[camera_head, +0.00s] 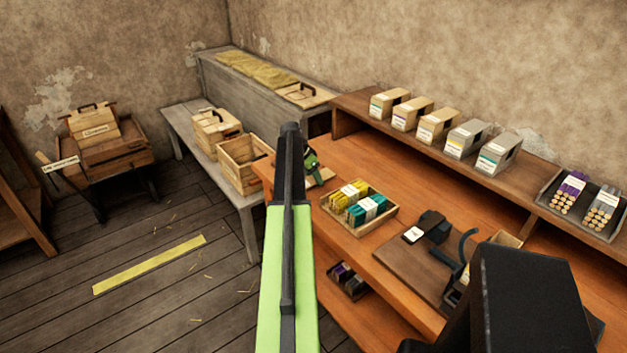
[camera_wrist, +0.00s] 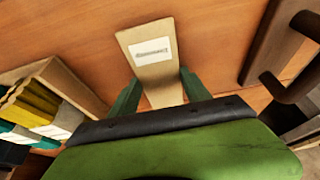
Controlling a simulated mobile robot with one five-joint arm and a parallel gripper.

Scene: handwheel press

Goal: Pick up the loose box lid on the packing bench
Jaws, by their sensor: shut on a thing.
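A pale wooden lid with a dark handle (camera_head: 307,96) lies flat on the high grey bench (camera_head: 222,75) at the back. In the wrist view, my green fingers (camera_wrist: 158,92) are shut on a pale wooden piece with a white label (camera_wrist: 150,75). Its label is too small to read, and its lower end is hidden by my gripper. I cannot tell whether it touches the workbench.
An open wooden box (camera_head: 236,176) and a closed box (camera_head: 211,128) stand on the low grey bench (camera_head: 184,122). A tray of yellow and teal bundles (camera_head: 382,222) is close right of my gripper. Several cartons (camera_head: 437,124) line the shelf. The floor (camera_head: 150,220) at left is mostly clear.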

